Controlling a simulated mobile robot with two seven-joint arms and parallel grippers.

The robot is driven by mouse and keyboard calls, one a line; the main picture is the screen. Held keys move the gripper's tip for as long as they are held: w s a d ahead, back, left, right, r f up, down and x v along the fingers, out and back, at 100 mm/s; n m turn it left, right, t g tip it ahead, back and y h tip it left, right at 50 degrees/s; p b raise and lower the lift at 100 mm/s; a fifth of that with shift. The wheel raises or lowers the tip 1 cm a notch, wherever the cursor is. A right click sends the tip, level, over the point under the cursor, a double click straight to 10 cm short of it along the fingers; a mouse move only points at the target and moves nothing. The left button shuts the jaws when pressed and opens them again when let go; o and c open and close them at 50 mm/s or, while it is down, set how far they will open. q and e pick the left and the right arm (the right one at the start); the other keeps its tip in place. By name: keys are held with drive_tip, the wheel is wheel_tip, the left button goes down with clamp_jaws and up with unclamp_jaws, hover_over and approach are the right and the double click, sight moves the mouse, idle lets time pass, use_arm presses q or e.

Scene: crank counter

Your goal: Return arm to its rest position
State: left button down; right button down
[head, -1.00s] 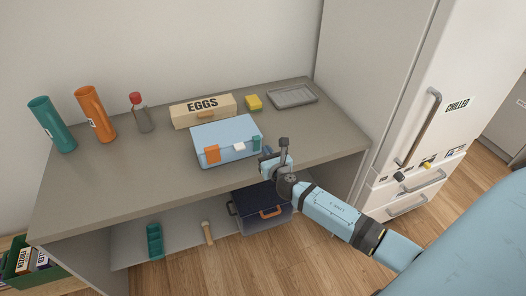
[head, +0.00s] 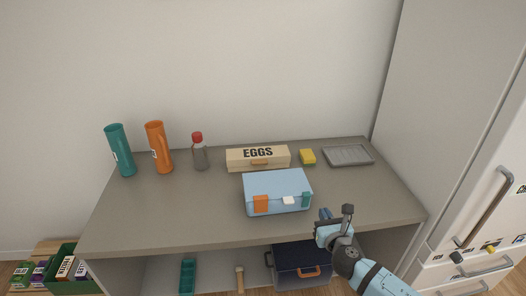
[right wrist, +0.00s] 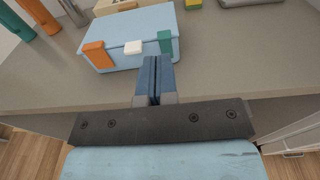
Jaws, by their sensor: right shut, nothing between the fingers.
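My right gripper (head: 324,214) is at the front edge of the grey counter (head: 205,218), just right of and in front of a light blue box. Its dark blue fingers (right wrist: 155,75) are shut together with nothing between them in the right wrist view. The light blue box (head: 277,184) has an orange latch, a white piece and a green latch on its front. It also shows in the right wrist view (right wrist: 128,28), beyond the fingertips. My left gripper is out of view.
A dark blue bin (head: 295,262) sits below. A white fridge (head: 480,160) stands at right.

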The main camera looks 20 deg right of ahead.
drive_tip(key=s+a+f+m+g+y, duration=0.3)
drive_tip(key=s+a+f+m, duration=0.3)
drive_tip(key=m, duration=0.9)
drive_tip(key=s+a+f+m+g+y, duration=0.2)
drive_tip(key=s+a+f+m, duration=0.5)
drive_tip(key=s+a+m, duration=0.5)
drive_tip(key=s+m+y, duration=0.1)
drive_tip(key=s+m, duration=0.2)
drive_tip(key=s, duration=0.2)
drive_tip(key=shift+g+y+p, duration=0.35)
drive_tip(key=shift+g+y, duration=0.05)
drive_tip(key=shift+a, duration=0.1)
